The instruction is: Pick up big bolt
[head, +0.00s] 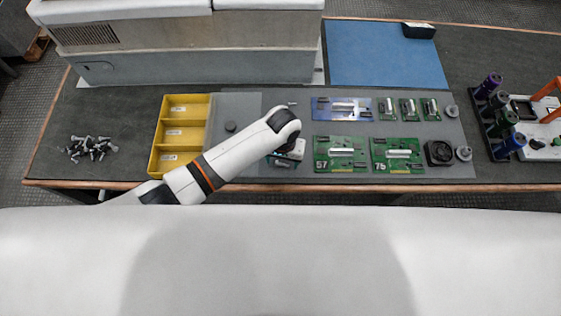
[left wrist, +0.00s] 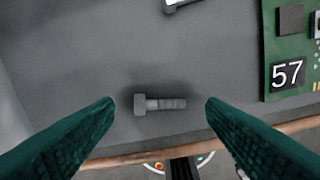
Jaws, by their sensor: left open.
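A grey metal bolt (left wrist: 160,104) with a hex head lies on its side on the grey mat, its head to the left in the left wrist view. My left gripper (left wrist: 160,101) is open, with one green fingertip on each side of the bolt and a gap at both ends. It holds nothing. In the head view my left gripper (head: 284,160) is over the front part of the mat, left of the board marked 57, and this bolt is hidden under it. Another small metal piece (head: 292,103) lies farther back on the mat. My right gripper is not in view.
Green boards marked 57 (head: 340,154) and 75 (head: 398,155) lie to the right. A yellow bin (head: 154,160) stands left, with a pile of loose bolts (head: 90,148) beyond it. The wooden table edge (left wrist: 130,158) runs close in front of the bolt.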

